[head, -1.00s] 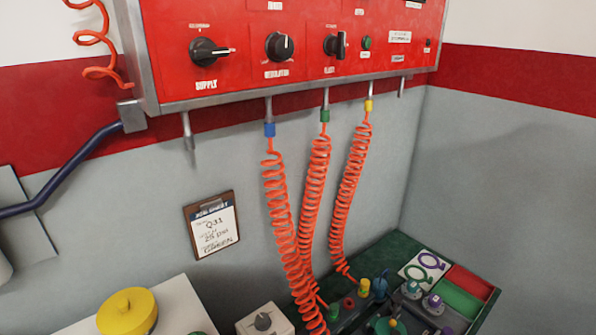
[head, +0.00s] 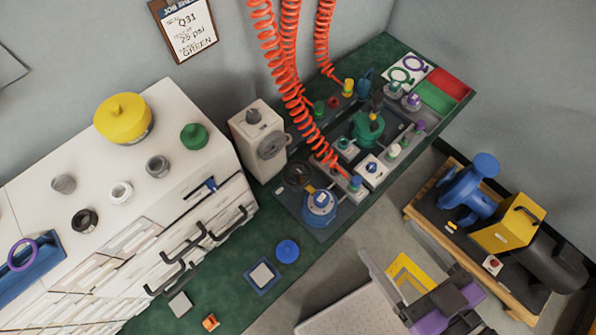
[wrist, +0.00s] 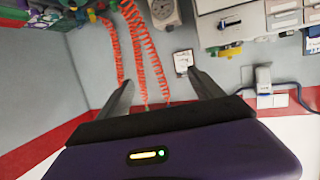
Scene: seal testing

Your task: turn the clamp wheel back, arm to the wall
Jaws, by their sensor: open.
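Two round fixtures stand on the dark green bench (head: 222,270) in the head view: a blue one (head: 319,208) near the front edge and a green one (head: 368,130) further back. In the head view my purple and grey arm end is at lower right, apart from the fixtures.
Orange coiled hoses (head: 290,75) hang over the fixtures. A grey box with a dial (head: 257,135) stands left of them, beside a white drawer cabinet (head: 180,110). A wooden pallet (head: 420,212) carries a blue valve (head: 470,190) and a yellow block (head: 507,225) at right.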

